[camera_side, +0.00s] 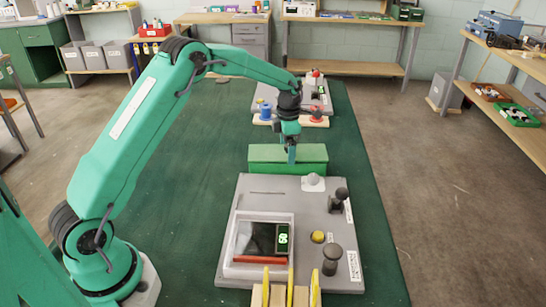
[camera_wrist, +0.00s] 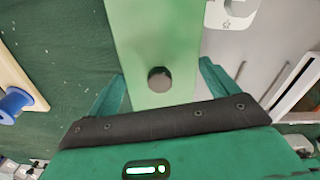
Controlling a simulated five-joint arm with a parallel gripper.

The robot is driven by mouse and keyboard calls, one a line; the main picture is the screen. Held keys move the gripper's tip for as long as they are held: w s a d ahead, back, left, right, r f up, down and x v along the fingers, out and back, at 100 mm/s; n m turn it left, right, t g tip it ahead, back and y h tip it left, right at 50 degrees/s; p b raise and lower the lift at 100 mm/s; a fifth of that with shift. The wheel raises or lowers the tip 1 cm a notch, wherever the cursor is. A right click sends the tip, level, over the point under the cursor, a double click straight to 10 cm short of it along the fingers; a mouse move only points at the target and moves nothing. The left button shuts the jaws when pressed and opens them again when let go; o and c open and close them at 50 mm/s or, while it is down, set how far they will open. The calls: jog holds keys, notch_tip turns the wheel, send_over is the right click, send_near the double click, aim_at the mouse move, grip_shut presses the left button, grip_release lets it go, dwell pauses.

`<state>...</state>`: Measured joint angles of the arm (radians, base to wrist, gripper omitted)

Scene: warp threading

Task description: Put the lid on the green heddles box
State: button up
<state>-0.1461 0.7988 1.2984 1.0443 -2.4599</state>
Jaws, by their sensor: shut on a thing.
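The green heddles box (camera_side: 268,169) lies on the mat behind the grey control panel in the side view. A lighter green lid (camera_wrist: 155,35) with a dark round knob (camera_wrist: 159,79) fills the middle of the wrist view. The knob is hidden in the side view.
A grey panel (camera_side: 262,200) with knobs, levers and a screen stands in front of the box. The green mat (camera_side: 190,190) is clear to the left.

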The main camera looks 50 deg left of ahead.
jog(key=shift+f, duration=0.15)
dwell(0.5)
jog(key=o, duration=0.9)
jog(key=shift+c, duration=0.2)
jog(key=shift+r, duration=3.5)
jog(key=shift+c, duration=0.2)
grip_shut()
